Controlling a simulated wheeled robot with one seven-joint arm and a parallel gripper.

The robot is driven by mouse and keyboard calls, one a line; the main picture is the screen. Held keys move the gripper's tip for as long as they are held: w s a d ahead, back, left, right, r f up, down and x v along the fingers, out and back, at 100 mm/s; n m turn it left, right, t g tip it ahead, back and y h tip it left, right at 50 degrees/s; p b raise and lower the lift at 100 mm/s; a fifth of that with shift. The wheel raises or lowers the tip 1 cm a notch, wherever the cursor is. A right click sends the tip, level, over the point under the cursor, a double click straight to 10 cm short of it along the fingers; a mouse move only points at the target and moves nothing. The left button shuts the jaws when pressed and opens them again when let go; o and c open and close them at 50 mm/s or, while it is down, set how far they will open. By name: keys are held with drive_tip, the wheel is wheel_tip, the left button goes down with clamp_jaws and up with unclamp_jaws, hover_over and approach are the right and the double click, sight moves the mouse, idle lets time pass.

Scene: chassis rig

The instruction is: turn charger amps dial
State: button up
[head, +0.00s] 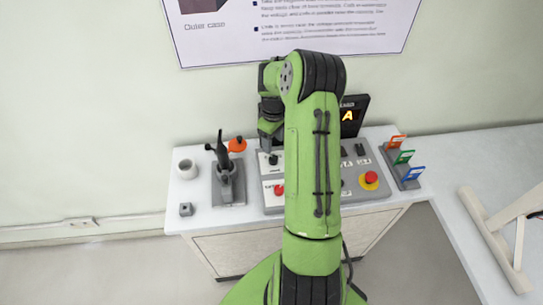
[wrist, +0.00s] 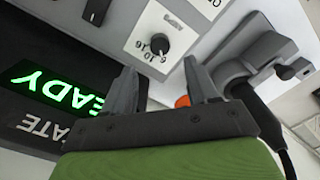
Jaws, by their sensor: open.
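The amps dial (wrist: 160,43) is a black knob on a white plate with printed numbers, in the upper middle of the wrist view. My gripper (wrist: 160,68) is open, its two grey fingers spread apart with nothing between them. The dial is beyond the fingertips, roughly in line with the gap, and the fingers appear clear of it. In the head view my gripper (head: 270,137) is over the left part of the grey control console (head: 345,195). My green arm hides the middle of the console.
A green READY display (wrist: 48,88) shows at left in the wrist view. The grey holder with a black handled tool (head: 226,180) stands left of the console. An orange knob (head: 237,145), a white cup (head: 187,168) and a red-yellow stop button (head: 370,179) are nearby.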

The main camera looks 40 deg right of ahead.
sight(273, 158)
wheel_tip(273, 158, down, 8)
drive_tip(key=shift+r, duration=0.15)
drive_tip(key=c, duration=1)
drive_tip(key=shift+c, duration=0.2)
